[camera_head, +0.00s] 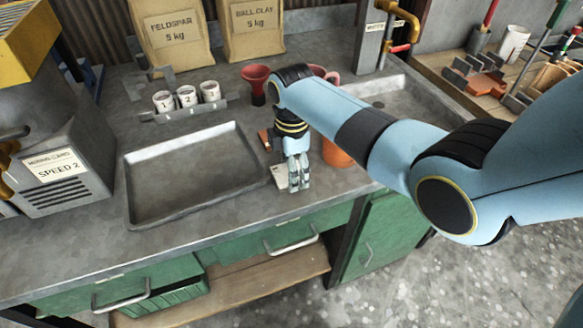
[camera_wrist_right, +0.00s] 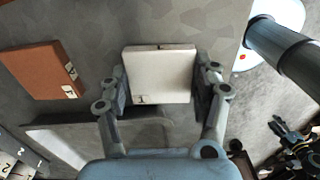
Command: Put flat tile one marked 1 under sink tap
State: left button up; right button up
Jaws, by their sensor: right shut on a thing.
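My right gripper (camera_head: 298,186) points down at the counter's front part, right of the metal tray. It is shut on a pale square flat tile (camera_wrist_right: 160,75), one finger on each side. A small dark mark like a 1 shows at the tile's lower left corner. In the head view the tile (camera_head: 279,175) is partly behind the fingers. I cannot tell whether it touches the counter. The sink tap (camera_head: 400,22), a yellow pipe with a red part, stands at the back right over the grey sink (camera_head: 395,92).
A brown tile (camera_wrist_right: 42,70) with small marks lies beside the held one. The empty tray (camera_head: 190,140) and numbered cups (camera_head: 187,95) are to the left.

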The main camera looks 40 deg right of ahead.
jog(key=shift+f, duration=0.15)
jog(key=o, duration=1.4)
